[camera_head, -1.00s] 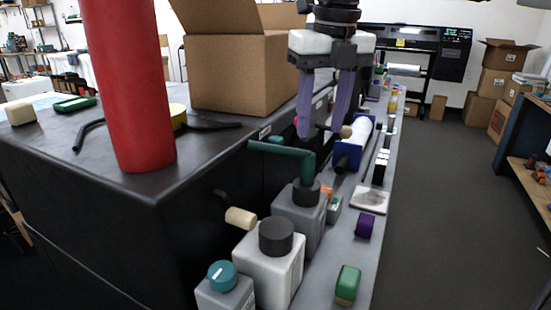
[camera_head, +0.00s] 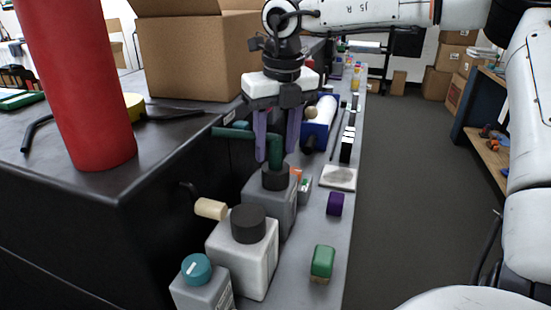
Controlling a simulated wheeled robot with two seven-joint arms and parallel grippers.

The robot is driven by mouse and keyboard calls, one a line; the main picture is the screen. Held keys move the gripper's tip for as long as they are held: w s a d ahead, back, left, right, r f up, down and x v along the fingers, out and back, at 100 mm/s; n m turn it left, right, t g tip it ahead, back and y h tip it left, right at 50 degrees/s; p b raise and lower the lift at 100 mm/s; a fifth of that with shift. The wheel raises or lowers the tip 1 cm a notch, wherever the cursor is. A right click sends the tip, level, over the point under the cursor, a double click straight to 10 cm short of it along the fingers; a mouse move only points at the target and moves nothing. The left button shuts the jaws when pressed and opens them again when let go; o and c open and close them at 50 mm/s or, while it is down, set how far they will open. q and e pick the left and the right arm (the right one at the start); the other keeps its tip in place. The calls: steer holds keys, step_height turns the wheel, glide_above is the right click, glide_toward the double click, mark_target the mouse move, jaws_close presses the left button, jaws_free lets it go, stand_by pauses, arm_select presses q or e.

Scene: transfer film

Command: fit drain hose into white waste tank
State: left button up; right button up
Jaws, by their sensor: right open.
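The white waste tank (camera_head: 243,258) stands upright on the grey shelf, with a round black cap or collar (camera_head: 248,223) on top. Behind it is a grey tank (camera_head: 270,205) with a similar black top (camera_head: 275,177). A green bent hose (camera_head: 231,132) comes from the dark machine and turns down to the grey tank's top. A tan cylinder (camera_head: 210,208) on a thin black tube sticks out beside the white tank; I cannot tell which one is the drain hose. My right gripper (camera_head: 277,154) is open, its purple fingers either side of the green hose's downward part. My left gripper is not in view.
A grey bottle with a teal cap (camera_head: 197,268) stands front left of the white tank. A green block (camera_head: 322,263) and a purple block (camera_head: 335,204) lie on the shelf. A red cylinder (camera_head: 75,90) and a cardboard box (camera_head: 195,58) stand on the black machine top.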

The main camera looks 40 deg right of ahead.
jaws_close()
